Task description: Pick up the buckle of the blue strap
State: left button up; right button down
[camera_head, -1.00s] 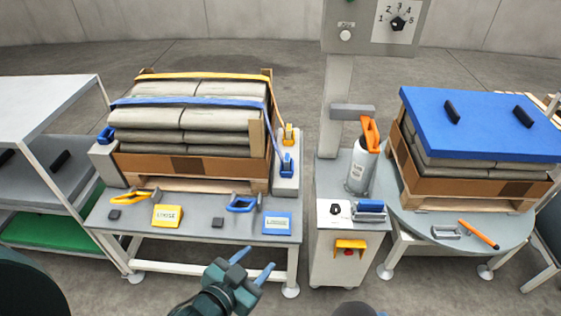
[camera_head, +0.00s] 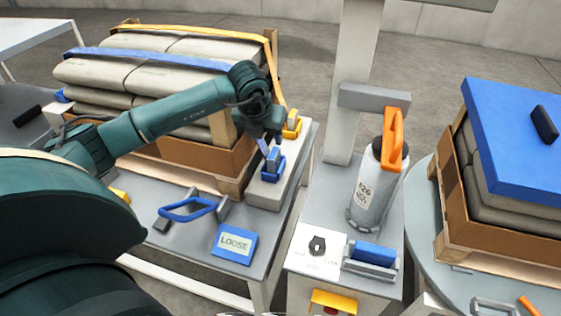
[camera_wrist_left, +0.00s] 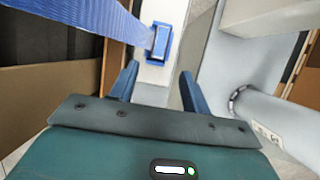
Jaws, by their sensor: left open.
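The blue strap (camera_head: 150,60) runs over the grey sacks on the left pallet; in the wrist view its blue webbing (camera_wrist_left: 85,20) comes down from the upper left. Its blue buckle (camera_head: 273,168) sits on the pale ledge right of the pallet and shows in the wrist view (camera_wrist_left: 161,42) ahead of the fingers. My left gripper (camera_head: 268,148) is just above the buckle, partly covering it. In the wrist view its blue fingers (camera_wrist_left: 160,70) are apart with nothing between them. Contact with the buckle cannot be told. My right gripper is not in view.
A yellow buckle (camera_head: 292,125) stands close behind the blue one. A blue handle (camera_head: 188,210) and a blue "LOOSE" sign (camera_head: 234,244) lie on the table in front. A grey cylinder with an orange handle (camera_head: 372,190) stands on the stand to the right.

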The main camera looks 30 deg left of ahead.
aim_at(273, 153)
pick_arm(q)
jog(key=b+x, duration=0.1)
jog(key=x, duration=0.8)
jog(key=b+x, duration=0.1)
jog(key=x, duration=0.1)
jog(key=shift+w+a+f+b, duration=0.1)
jog(key=shift+w+f+b, duration=0.1)
jog(key=shift+w+b, duration=0.15)
jog(key=shift+w+f, duration=0.3)
jog(key=shift+f, duration=0.15)
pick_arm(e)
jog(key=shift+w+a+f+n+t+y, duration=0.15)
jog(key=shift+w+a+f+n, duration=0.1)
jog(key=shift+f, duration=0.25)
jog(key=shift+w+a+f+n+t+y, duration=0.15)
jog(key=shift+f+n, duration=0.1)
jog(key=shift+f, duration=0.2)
pick_arm(q)
jog(key=shift+c, duration=0.5)
jog(key=shift+a, duration=0.1)
grip_shut()
